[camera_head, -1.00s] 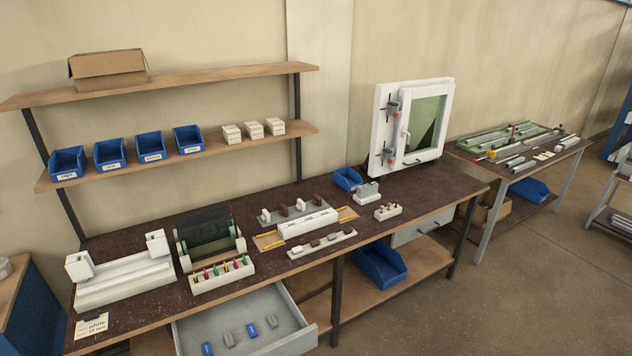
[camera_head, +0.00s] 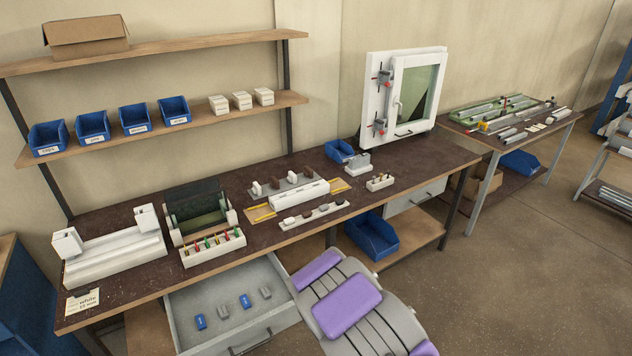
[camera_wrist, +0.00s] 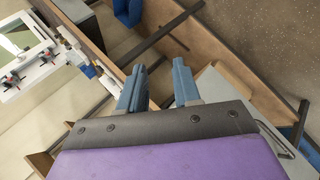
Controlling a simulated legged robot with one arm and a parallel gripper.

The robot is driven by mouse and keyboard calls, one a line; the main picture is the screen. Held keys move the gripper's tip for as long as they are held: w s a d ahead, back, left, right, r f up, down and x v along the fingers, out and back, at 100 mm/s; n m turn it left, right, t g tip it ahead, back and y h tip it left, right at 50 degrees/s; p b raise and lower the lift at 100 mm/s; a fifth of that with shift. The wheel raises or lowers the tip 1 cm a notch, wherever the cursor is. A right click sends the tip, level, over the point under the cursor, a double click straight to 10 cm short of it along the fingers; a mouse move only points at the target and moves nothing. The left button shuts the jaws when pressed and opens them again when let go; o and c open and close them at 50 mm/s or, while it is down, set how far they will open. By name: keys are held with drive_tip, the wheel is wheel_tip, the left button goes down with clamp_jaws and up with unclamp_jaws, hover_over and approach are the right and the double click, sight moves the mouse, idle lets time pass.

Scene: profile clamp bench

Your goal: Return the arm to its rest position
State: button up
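My gripper (camera_wrist: 158,70) shows in the wrist view as two blue-grey fingers standing apart. It is open, and nothing shows between the fingers. My purple and grey arm (camera_head: 345,302) rises at the bottom centre of the head view, in front of the bench and beside the open drawer. The fingers cannot be made out in the head view. In the wrist view, the wooden lower shelf (camera_wrist: 225,62) and the bench parts appear beyond the fingers, tilted.
The grey drawer (camera_head: 184,302) is pulled out, with blue and grey pieces inside. The workbench (camera_head: 405,180) holds a white window frame (camera_head: 372,98), white fixtures and small racks. A blue bin (camera_head: 372,236) sits on the lower shelf. Open floor (camera_head: 520,270) lies to the right.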

drive_tip(key=s+d+r+m+g+b, duration=0.1)
drive_tip(key=s+d+r+m+g, duration=0.25)
drive_tip(key=s+r, duration=0.3)
drive_tip(key=s+d+r+m+g+b, duration=0.2)
drive_tip(key=s+r+m, duration=0.35)
drive_tip(key=r, duration=0.25)
drive_tip(key=s+a+r+m+g+b, duration=0.1)
drive_tip(key=s+r, duration=0.2)
drive_tip(key=s, duration=0.7)
drive_tip(key=s+a+r+m+g+y, duration=0.1)
drive_tip(key=s+r, duration=0.3)
drive_tip(key=s, duration=0.6)
drive_tip(key=s+r+m+g+b, duration=0.1)
drive_tip(key=s+r+m+g, duration=0.1)
drive_tip(key=s, duration=0.8)
wheel_tip(320, 180, up, 2)
drive_tip(key=shift+s+a+r+g+y+b, duration=0.1)
drive_tip(key=shift+s+a+g+y+b, duration=0.25)
drive_tip(key=shift+g, duration=0.3)
drive_tip(key=shift+w+a, duration=0.1)
drive_tip(key=shift+a, duration=0.1)
